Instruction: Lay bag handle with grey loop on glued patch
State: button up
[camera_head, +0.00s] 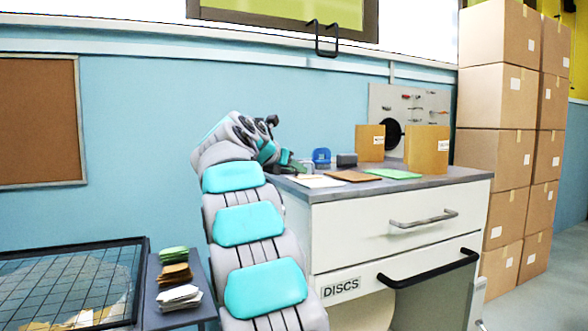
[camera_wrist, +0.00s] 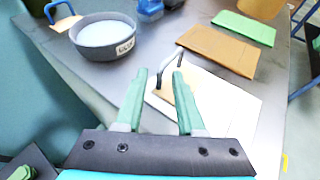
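The bag handle with the grey loop (camera_wrist: 161,70) shows in the wrist view just beyond and between my fingertips. Its small tan base (camera_wrist: 163,93) appears to lie on the left end of a white bag (camera_wrist: 227,108), partly behind my right finger. Any glue under it is hidden. My gripper (camera_wrist: 160,74) is open, its green fingers apart on either side of the handle, with a clear gap at the left finger. In the head view, my gripper (camera_head: 291,166) is low over the counter's left end, beside the white bag (camera_head: 316,181); the handle cannot be made out there.
A grey glue pot (camera_wrist: 104,38) stands left of the handle, with a blue loop (camera_wrist: 60,11) beyond it. A brown bag (camera_wrist: 216,49) and green bag (camera_wrist: 244,28) lie farther along the counter (camera_head: 400,186). Stacked bags (camera_head: 176,274) lie on a side table.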

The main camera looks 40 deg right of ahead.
jog(key=shift+r, duration=0.15)
jog(key=v, duration=1.2)
jog(key=shift+p, duration=0.3)
jog(key=s+a+f+m+g+y, duration=0.1)
jog(key=s+a+f+m+y, duration=0.1)
jog(key=s+a+f+m, duration=0.45)
jog(key=s+a+f+m+g+y, duration=0.1)
jog(key=s+f+y, duration=0.2)
jog(key=f, duration=0.7)
jog(key=s+a+f+m+g+y, duration=0.1)
jog(key=s+a+f+m+y, duration=0.15)
jog(key=s+a+f, duration=0.4)
jog(key=s+a+f+m+g+y, duration=0.1)
jog(key=s+a+f+m+y, duration=0.1)
jog(key=s+a+f+m, duration=0.4)
jog(key=s+a+f+m+g+y, duration=0.2)
jog(key=s+a+f+m, duration=0.3)
jog(key=s+f, duration=1)
jog(key=s+a+y, duration=0.1)
jog(key=s+a, duration=0.2)
jog(key=shift+a+f+m+g, duration=0.2)
jog(key=shift+f+m+g, duration=0.1)
jog(key=shift+m, duration=0.1)
